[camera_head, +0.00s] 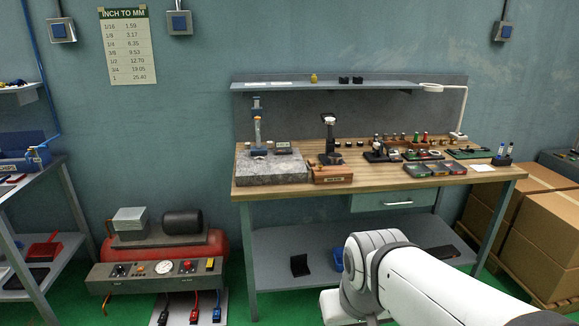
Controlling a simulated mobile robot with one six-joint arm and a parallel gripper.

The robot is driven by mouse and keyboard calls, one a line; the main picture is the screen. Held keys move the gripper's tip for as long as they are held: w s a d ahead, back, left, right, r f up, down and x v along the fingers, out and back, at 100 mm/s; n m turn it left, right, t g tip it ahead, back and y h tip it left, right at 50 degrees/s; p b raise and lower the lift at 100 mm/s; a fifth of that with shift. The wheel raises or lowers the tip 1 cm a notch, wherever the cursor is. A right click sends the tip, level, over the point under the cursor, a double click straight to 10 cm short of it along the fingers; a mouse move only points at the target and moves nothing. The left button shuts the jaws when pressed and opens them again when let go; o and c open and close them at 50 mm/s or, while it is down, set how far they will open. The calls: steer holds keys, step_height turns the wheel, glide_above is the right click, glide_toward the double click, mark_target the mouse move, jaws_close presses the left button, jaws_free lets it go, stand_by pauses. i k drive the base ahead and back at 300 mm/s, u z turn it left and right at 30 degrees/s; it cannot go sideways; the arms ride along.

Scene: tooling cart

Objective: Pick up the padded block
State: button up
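I cannot single out a padded block in the head view; at this distance the small items are hard to tell apart. A small dark angular item (300,265) and a blue item (338,259), partly hidden by my arm, stand on the workbench's lower shelf (275,243). I cannot tell whether either is padded. My white arm reaches in from the bottom right, in front of the bench. My gripper is not visible.
The wooden workbench (375,172) carries a grey stone plate (272,170) and many small tools. A red compressor (165,250) stands left of it. A shelved cart (45,215) is at the far left, cardboard boxes (545,235) at the right. Green floor shows between cart and compressor.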

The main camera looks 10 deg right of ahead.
mark_target(310, 163)
steer(key=z, duration=0.5)
steer(key=i, duration=2)
steer(key=u, duration=0.55)
steer(key=i, duration=0.35)
steer(key=u, duration=0.5)
